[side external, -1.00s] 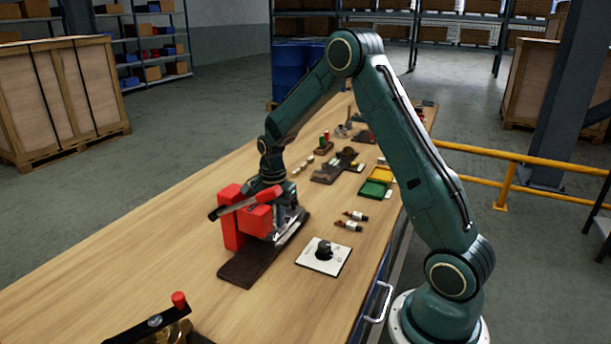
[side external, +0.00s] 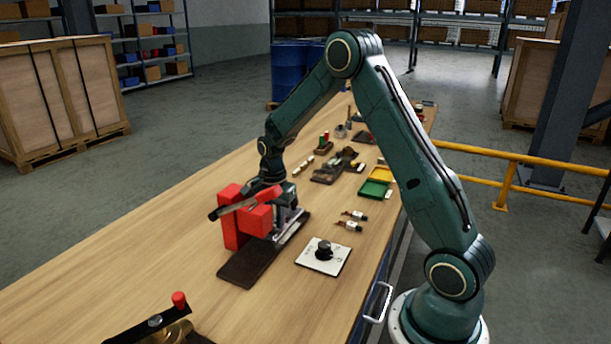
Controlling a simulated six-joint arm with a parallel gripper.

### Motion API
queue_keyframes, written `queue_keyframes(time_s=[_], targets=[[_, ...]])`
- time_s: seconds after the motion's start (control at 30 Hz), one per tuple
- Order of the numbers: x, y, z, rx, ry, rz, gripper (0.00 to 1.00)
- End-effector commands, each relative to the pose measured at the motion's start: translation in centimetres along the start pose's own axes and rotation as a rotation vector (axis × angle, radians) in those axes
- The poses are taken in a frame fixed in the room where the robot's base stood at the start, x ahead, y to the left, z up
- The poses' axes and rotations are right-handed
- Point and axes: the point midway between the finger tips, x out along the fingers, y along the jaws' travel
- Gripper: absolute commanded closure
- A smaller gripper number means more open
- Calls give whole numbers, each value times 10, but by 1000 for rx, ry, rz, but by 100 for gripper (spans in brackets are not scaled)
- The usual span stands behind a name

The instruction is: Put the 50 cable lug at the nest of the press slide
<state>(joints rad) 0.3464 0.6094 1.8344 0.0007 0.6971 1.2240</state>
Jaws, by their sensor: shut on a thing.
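The red press (side external: 233,225) with its dark lever stands on a dark base board (side external: 250,265) on the bench. Its metal slide (side external: 285,228) runs along the board behind the red frame, and the nest is too small and covered to make out. My gripper (side external: 283,208) points down over the slide, close behind the red frame. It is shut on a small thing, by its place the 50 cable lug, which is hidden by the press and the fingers. I cannot tell whether the lug touches the nest.
A white plate with a black knob (side external: 323,250) lies right of the press. Two small copper-coloured pieces (side external: 349,225) lie behind it. Green (side external: 374,189) and yellow trays stand farther back. A red-knobbed tool (side external: 179,300) is at the near edge. The bench left of the press is clear.

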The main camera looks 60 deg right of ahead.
Motion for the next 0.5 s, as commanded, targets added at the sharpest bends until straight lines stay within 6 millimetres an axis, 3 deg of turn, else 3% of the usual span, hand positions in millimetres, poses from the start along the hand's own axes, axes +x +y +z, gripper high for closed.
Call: queue_keyframes(time_s=[0.33,0.37,0.47,0.5], targets=[[4,0,0,0,0,0,100],[4,0,0,0,0,0,79],[4,0,0,0,0,0,59],[4,0,0,0,0,0,57]])
